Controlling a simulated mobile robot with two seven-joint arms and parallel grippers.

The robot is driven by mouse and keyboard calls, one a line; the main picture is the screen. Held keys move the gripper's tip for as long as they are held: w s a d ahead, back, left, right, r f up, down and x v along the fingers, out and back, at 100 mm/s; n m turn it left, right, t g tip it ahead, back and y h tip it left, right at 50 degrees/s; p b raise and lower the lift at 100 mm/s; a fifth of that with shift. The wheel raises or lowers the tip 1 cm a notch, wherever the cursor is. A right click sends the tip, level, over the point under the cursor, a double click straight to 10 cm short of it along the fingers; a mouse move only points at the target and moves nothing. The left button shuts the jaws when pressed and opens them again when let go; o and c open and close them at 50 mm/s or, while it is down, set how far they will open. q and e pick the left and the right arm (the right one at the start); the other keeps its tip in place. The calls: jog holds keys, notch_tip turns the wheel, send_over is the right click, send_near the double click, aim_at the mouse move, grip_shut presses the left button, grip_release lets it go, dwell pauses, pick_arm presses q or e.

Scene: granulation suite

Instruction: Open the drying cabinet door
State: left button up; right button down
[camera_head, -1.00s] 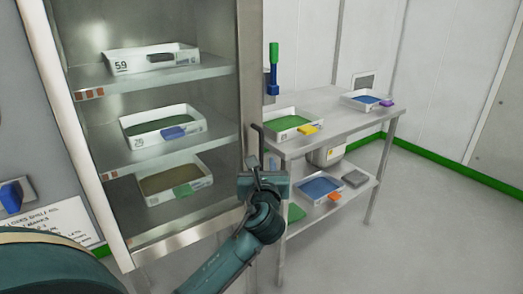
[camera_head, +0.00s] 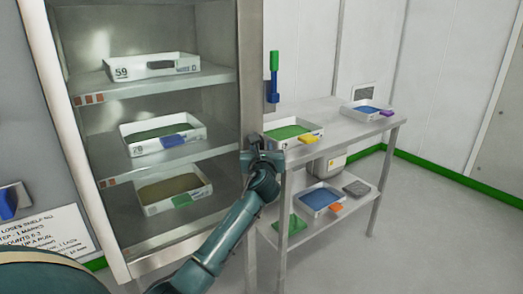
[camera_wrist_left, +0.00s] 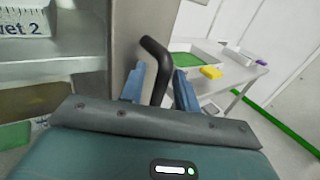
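The drying cabinet (camera_head: 250,60) stands at the left in the head view, its shelves and trays visible through the front. The door appears closed; I cannot clearly tell glass from an open front. A black bent handle (camera_wrist_left: 155,72) is at the cabinet's right upright in the left wrist view. My left gripper (camera_head: 262,150) is at that upright and mostly hides the handle in the head view. In the wrist view its two blue fingers (camera_wrist_left: 160,88) stand apart, one on each side of the handle, with a gap at the right finger. My right gripper is not in view.
A steel table (camera_head: 345,125) with trays on both levels stands close to the right of the cabinet. A green and blue tool (camera_head: 274,75) hangs behind it. The floor (camera_head: 430,240) at the right is clear. A sign (camera_head: 50,232) is at the lower left.

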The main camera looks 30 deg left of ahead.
pick_arm(q)
grip_shut()
dwell(0.5)
jog(key=shift+d, duration=0.15)
